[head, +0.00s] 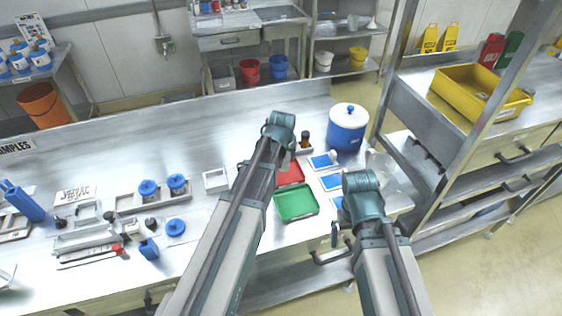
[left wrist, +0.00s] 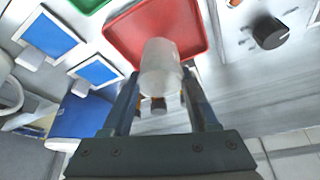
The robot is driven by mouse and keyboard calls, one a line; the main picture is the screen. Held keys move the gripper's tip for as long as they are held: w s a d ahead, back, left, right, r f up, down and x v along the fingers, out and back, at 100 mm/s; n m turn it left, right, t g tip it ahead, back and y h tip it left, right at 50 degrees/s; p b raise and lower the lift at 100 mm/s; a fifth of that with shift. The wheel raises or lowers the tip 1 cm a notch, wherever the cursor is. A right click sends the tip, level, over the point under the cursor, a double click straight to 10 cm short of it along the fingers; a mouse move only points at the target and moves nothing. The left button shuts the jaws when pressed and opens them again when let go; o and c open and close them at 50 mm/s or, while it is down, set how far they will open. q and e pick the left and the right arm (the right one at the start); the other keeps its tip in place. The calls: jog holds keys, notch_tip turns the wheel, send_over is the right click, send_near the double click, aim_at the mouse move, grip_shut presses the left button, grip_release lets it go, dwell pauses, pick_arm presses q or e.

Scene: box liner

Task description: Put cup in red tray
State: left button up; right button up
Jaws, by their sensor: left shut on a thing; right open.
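The red tray (head: 292,174) lies on the steel bench, partly hidden by my left arm in the head view. In the left wrist view the red tray (left wrist: 186,38) is just beyond my left gripper (left wrist: 160,92). That gripper is shut on a translucent whitish cup (left wrist: 160,64). The cup overlaps the tray in that view; I cannot tell whether it touches it. In the head view my left gripper (head: 280,130) is above the bench behind the tray and hides the cup. My right gripper (head: 362,190) is open over the bench's right end.
A green tray (head: 296,203) lies in front of the red one. Several blue pads (head: 331,182) lie to the right. A blue-and-white drum (head: 347,128) and a small brown bottle (head: 305,139) stand behind. A clear container (head: 380,166) stands near the right edge.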

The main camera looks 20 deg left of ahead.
aim_at(284, 162)
pick_arm(q)
notch_tip(284, 162, down, 3)
jog(key=b, duration=0.2)
jog(key=shift+a+f+b, duration=0.1)
jog(key=shift+f+b, duration=0.1)
jog(key=shift+b, duration=0.2)
jog(key=shift+f, duration=0.15)
jog(key=shift+f+b, duration=0.15)
jog(key=shift+b, duration=0.2)
jog(key=o, duration=1.4)
jog(key=shift+r, duration=0.2)
